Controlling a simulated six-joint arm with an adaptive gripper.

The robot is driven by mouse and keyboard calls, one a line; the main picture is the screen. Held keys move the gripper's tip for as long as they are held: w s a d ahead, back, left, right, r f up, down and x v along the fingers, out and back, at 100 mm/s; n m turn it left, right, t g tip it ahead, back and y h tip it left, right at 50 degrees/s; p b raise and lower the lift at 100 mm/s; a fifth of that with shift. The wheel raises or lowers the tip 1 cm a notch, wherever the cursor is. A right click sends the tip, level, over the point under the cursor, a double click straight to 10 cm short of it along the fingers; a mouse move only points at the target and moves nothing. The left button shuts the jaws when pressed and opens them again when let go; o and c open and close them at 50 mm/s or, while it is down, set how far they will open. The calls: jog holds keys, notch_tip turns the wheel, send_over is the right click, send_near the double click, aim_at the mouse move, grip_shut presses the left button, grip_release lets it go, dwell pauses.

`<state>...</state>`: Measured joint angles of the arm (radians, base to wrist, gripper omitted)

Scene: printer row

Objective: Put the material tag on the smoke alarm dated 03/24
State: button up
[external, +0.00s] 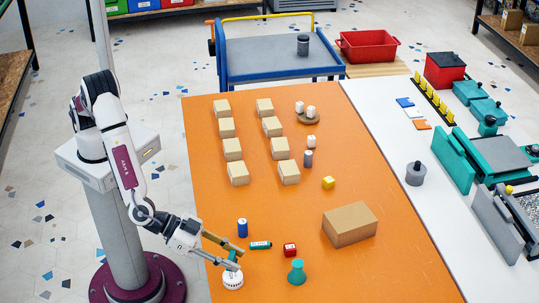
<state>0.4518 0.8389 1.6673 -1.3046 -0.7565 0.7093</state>
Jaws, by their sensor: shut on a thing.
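My gripper (238,260), at the front left of the orange table, is shut on a small teal piece (231,265) that looks like a tag. It is tilted down over a round white device (233,281) that looks like a smoke alarm, near the table's front left edge. I cannot tell whether the teal piece touches the device. No date is readable on it at this size. Flat blue (405,102), white (413,112) and orange (422,125) pieces lie on the white table.
A cardboard box (350,224) is farther right. Several small boxes stand in two rows behind.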

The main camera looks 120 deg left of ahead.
jog(key=shift+f, duration=1.85)
jog(key=shift+f, duration=0.15)
jog(key=o, duration=0.7)
jog(key=shift+o, duration=0.2)
jog(key=shift+s+d+r, duration=0.2)
jog(key=shift+s+r, duration=0.2)
jog(key=v, duration=1.1)
